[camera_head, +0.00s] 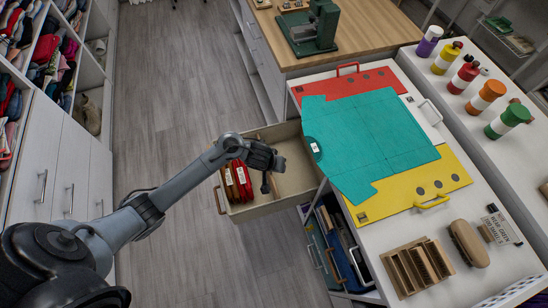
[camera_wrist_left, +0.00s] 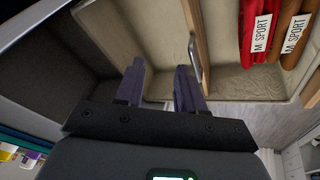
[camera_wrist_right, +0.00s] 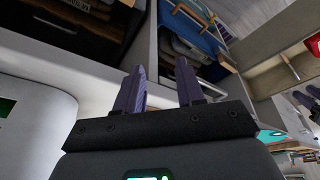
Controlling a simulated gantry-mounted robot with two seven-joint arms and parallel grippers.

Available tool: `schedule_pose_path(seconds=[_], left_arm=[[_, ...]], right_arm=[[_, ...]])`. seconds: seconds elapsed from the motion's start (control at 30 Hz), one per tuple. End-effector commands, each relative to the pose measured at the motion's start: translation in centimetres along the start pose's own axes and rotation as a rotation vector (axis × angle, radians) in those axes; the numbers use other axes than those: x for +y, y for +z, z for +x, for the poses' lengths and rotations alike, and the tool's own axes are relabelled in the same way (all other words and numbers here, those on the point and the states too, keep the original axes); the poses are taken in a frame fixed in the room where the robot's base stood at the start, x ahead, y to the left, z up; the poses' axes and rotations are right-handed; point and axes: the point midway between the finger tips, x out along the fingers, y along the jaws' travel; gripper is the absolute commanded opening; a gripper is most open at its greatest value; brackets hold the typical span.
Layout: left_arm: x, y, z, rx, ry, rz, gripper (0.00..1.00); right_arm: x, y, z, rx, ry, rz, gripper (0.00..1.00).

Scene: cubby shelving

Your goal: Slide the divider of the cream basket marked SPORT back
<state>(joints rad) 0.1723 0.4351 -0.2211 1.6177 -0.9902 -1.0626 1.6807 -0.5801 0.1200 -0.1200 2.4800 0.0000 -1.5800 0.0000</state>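The cream basket (camera_head: 292,195) is pulled out beside the worktop in the head view. Red and brown items (camera_wrist_left: 262,30) with tags reading "M SPORT" fill one end; in the head view these items (camera_head: 243,184) are at the left end. The wooden divider (camera_wrist_left: 195,25) with a small metal pull stands between them and the empty part. My left gripper (camera_head: 277,172) is over the basket, its fingers (camera_wrist_left: 160,88) apart and empty, one close to the divider; contact cannot be told. My right gripper (camera_wrist_right: 158,85) is open and empty, seen only in its wrist view.
A teal folded sheet (camera_head: 370,135) covers part of the white worktop. A yellow board (camera_head: 415,192) and wooden slotted block (camera_head: 418,265) lie there. Blue folders (camera_head: 340,250) stand in a lower compartment beside the basket. Grey floor (camera_head: 180,100) is clear to the left.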

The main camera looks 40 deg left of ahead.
Motion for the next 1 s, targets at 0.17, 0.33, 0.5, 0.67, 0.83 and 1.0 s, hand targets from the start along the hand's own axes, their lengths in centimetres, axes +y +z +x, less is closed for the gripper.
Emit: schedule_pose_path(seconds=[0.17, 0.33, 0.5, 0.67, 0.83, 1.0], left_arm=[[-3.4, -4.1, 0.6, -0.086, -0.034, -0.245, 0.38], [-6.0, -6.1, -0.2, -0.159, -0.073, -0.44, 0.38], [-7.4, -6.8, -0.7, -0.199, -0.098, -0.549, 0.38], [-7.8, -6.6, 0.3, -0.21, -0.105, -0.575, 0.38], [-7.9, -6.0, 2.8, -0.209, -0.104, -0.575, 0.38], [-8.0, -5.3, 5.6, -0.209, -0.105, -0.574, 0.38]], right_arm=[[0.0, 0.2, 0.5, 0.0, 0.0, 0.0, 0.38], [0.0, 0.2, 0.7, 0.0, 0.0, 0.0, 0.38], [0.0, 0.3, 0.9, 0.0, 0.0, 0.0, 0.38], [-0.1, 0.6, 1.7, 0.0, 0.0, 0.0, 0.38], [-0.1, 1.1, 3.3, 0.0, 0.0, 0.0, 0.38], [-0.2, 1.6, 4.9, 0.0, 0.0, 0.0, 0.38]])
